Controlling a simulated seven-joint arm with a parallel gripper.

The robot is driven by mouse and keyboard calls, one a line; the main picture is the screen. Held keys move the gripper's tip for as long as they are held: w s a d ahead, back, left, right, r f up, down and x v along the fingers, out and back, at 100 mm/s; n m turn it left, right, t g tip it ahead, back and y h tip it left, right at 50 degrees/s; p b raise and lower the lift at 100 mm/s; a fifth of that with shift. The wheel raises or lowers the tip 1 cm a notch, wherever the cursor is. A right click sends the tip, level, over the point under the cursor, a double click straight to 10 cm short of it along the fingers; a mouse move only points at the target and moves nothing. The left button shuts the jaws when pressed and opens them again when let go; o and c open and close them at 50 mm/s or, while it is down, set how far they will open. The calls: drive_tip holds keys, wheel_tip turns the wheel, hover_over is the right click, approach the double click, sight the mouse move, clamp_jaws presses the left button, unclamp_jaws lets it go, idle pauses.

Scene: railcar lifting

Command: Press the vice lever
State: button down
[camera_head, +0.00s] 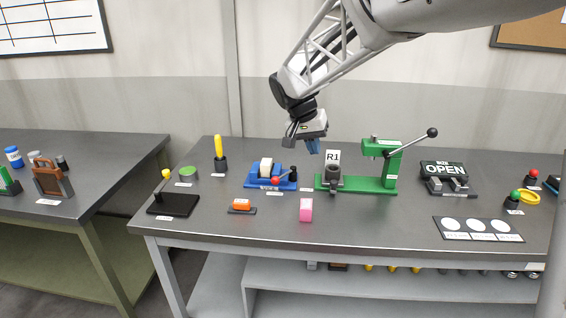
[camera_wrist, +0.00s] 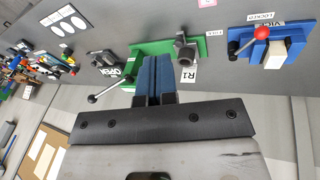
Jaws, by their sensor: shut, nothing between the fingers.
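The blue vice (camera_head: 258,182) stands on the grey table left of centre, with a white block in its jaws. Its lever has a red ball (camera_head: 275,181) at the front and a black pivot at the right. In the wrist view the vice (camera_wrist: 258,52) is at the upper right, with its lever's red ball (camera_wrist: 262,32) in plain sight. My gripper (camera_head: 313,147) is shut and empty, in the air above and to the right of the vice, near the R1 sign. Its blue fingers (camera_wrist: 154,68) lie together in the wrist view. It touches nothing visible.
A green press (camera_head: 385,185) with a long black-knobbed lever stands right of the vice, close to my gripper. The table's front middle is mostly clear.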

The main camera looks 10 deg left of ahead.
sight(284, 176)
drive_tip(key=w+a+f+h, duration=0.1)
drive_tip(key=w+a+f, duration=0.3)
drive_tip(key=a, duration=0.4)
drive_tip(key=w+a+f+m+t, duration=0.1)
drive_tip(key=w+a+f, duration=0.3)
drive_tip(key=w+a, duration=0.3)
drive_tip(key=w+a+f+h, duration=0.1)
drive_tip(key=w+a+f, duration=0.4)
drive_tip(key=a, duration=0.6)
drive_tip(key=shift+w+m+h, duration=0.3)
drive_tip(key=shift+w, duration=0.45)
drive_tip(key=shift+f, duration=0.1)
drive_tip(key=x, duration=1)
drive_tip(key=shift+w, duration=0.15)
drive_tip(key=d, duration=0.3)
drive_tip(key=shift+s+f, duration=0.15)
drive_tip(key=shift+s, duration=0.2)
drive_tip(key=shift+s+d+f, duration=0.15)
drive_tip(key=shift+d, duration=0.25)
